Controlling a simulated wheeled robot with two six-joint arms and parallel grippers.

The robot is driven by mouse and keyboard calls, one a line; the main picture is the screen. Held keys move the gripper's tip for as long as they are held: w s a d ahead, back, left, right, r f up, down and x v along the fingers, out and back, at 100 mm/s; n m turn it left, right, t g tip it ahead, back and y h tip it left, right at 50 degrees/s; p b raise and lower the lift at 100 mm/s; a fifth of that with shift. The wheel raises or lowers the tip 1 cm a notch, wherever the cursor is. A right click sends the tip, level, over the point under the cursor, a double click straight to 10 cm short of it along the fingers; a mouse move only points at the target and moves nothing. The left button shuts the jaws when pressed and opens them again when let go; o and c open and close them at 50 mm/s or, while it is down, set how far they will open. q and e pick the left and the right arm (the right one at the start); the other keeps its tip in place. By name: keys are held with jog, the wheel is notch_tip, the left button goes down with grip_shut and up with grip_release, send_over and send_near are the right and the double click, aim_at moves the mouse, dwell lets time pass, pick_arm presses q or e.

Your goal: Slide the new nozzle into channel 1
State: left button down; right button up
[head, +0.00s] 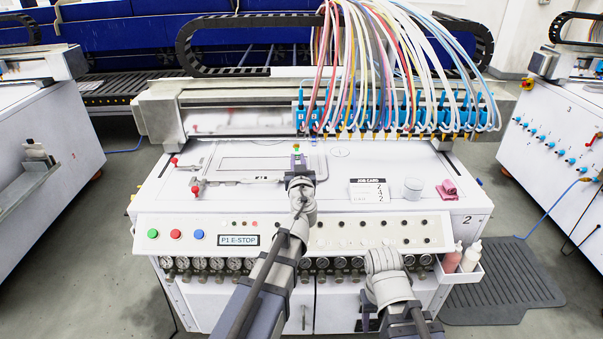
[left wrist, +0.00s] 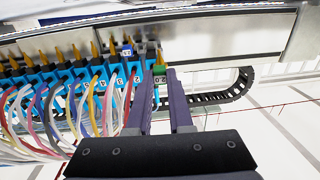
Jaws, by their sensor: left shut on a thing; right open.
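My left gripper (head: 298,160) is shut on the new nozzle (head: 296,149), a small part with a green body, just in front of the left end of the nozzle row. In the left wrist view the nozzle (left wrist: 159,70) shows a "2.0" label between the purple fingers (left wrist: 163,95). The row of blue nozzle holders (left wrist: 85,80) with brass tips runs to the left of it. The held nozzle appears beside the row's end; I cannot tell whether it touches channel 1. My right gripper (head: 369,318) hangs low at the panel's front, open, partly hidden by my wrist.
Colored hoses (head: 385,60) arch above the nozzle row. A job card (head: 368,190), a white cup (head: 412,188) and a pink object (head: 447,190) stand on the deck's right. Red-knobbed clamps (head: 195,186) sit at the left. A cable chain (left wrist: 215,98) lies beyond the row's end.

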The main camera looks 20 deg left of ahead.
pick_arm(q)
jog(key=shift+w+d+f+m+h, duration=0.15)
jog(key=shift+d+f+m+h, duration=0.2)
jog(key=shift+d, duration=0.2)
jog(key=shift+r, duration=0.1)
jog(key=shift+x, duration=2.15)
jog(key=shift+x, duration=2.75)
dwell(1.3)
jog(key=c, duration=0.7)
grip_release()
jog(key=shift+c, duration=0.2)
